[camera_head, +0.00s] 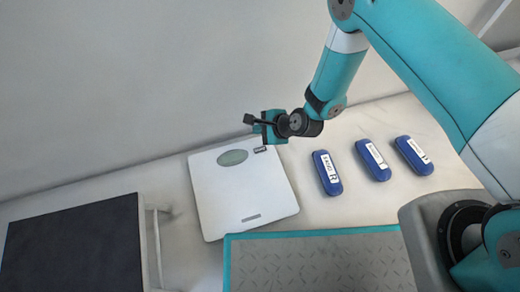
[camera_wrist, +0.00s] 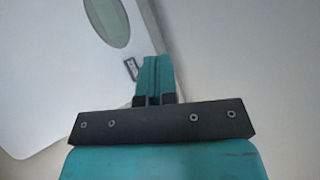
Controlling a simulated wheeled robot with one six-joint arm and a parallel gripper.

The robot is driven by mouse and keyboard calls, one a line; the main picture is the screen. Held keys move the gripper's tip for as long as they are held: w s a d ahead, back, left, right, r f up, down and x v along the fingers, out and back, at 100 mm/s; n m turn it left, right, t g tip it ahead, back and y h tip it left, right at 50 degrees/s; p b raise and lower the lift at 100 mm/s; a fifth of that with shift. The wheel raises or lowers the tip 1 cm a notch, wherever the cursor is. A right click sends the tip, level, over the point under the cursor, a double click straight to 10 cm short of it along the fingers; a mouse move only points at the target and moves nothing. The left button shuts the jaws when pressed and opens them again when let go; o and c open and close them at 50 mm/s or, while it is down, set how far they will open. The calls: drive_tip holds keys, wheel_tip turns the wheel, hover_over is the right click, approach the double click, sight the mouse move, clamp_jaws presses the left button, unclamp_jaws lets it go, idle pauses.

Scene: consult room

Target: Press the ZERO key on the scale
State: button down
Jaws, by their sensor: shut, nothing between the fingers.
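The white scale (camera_head: 240,190) lies flat on the floor and has an oval grey-green display (camera_head: 232,157). A small dark-marked key (camera_head: 260,149) sits right of the display, near the scale's far edge; its lettering is too small to read. In the wrist view the scale (camera_wrist: 55,75), display (camera_wrist: 107,20) and key (camera_wrist: 130,68) also show. My gripper (camera_head: 267,141) is over the scale's far right corner, close to the key. Its shut, empty fingers (camera_wrist: 155,62) appear just right of the key in the wrist view. Whether they touch the scale I cannot tell.
Three blue labelled cases (camera_head: 327,173), (camera_head: 373,160), (camera_head: 413,156) lie right of the scale. A black-topped step or table (camera_head: 75,245) stands at left. My teal-edged base deck is in front. A plain wall (camera_head: 110,80) rises behind the scale.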

drive_tip(key=b, duration=0.7)
hover_over(260, 151)
wheel_tip(260, 151, down, 7)
drive_tip(key=shift+r, duration=0.1)
drive_tip(key=shift+f, duration=0.95)
drive_tip(key=shift+f, duration=0.15)
idle(0.9)
drive_tip(key=shift+f+b, duration=0.3)
drive_tip(key=shift+f, duration=0.25)
idle(0.5)
drive_tip(key=shift+r, duration=0.15)
drive_tip(key=shift+r+p, duration=0.55)
drive_tip(key=shift+p, duration=0.1)
